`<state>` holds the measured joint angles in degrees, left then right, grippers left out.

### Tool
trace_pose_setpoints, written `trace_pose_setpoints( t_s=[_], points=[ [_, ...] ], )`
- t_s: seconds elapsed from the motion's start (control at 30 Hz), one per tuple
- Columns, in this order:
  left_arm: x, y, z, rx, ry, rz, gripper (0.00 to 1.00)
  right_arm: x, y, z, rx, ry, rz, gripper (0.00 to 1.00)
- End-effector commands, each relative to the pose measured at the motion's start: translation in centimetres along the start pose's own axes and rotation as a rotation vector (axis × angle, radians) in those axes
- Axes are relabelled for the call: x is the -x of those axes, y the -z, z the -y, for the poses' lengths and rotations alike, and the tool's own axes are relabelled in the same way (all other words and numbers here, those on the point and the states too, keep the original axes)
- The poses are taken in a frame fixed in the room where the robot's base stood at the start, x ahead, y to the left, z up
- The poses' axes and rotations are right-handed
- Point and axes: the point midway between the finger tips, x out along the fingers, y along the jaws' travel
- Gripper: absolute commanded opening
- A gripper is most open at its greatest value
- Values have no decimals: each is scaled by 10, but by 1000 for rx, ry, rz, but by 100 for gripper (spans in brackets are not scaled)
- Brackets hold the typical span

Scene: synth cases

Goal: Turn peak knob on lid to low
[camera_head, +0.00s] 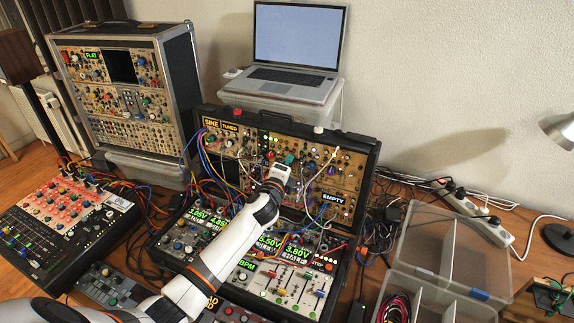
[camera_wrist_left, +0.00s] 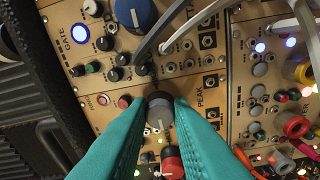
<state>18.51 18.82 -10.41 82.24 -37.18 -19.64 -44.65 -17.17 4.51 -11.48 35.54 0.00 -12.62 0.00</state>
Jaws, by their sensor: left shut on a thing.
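The open case lid (camera_head: 372,145) stands upright, filled with tan synth panels, knobs and cables. My left gripper (camera_head: 279,171) reaches up to the middle of the lid panel; its fingertips are hard to make out there. In the left wrist view, the two teal fingers of my left gripper (camera_wrist_left: 160,112) are shut on a grey knob (camera_wrist_left: 160,102), one on each side. Sideways PEAK lettering is printed on the panel right of the knob. The knob's pointer and any low mark are not clear. My right gripper is in neither view.
Patch cables cross the lid close to the gripper. A red-topped knob (camera_wrist_left: 172,160) sits just below the held knob, and a large blue knob (camera_wrist_left: 134,12) above. A laptop (camera_head: 296,50) stands behind the lid. A clear divided box (camera_head: 440,250) lies at right.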

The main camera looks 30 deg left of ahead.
Motion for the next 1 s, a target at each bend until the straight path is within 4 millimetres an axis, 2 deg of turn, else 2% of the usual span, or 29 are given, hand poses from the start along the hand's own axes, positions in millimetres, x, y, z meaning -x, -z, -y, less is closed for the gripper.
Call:
trace_pose_setpoints(
  t_s=[0.07,0.1,0.2,0.5,0.63,0.77,1.0],
  points=[
    [0,0,0,1,0,0,0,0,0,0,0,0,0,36],
    [0,0,0,1,0,0,24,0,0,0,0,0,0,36],
    [0,0,0,1,0,0,40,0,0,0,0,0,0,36],
    [1,0,0,-1,0,0,41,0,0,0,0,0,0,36],
    [8,0,2,-2,1,1,41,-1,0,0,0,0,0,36],
    [27,0,2,-3,0,1,41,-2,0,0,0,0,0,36],
    [74,-1,3,-2,1,3,41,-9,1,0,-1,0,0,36]
  ],
)
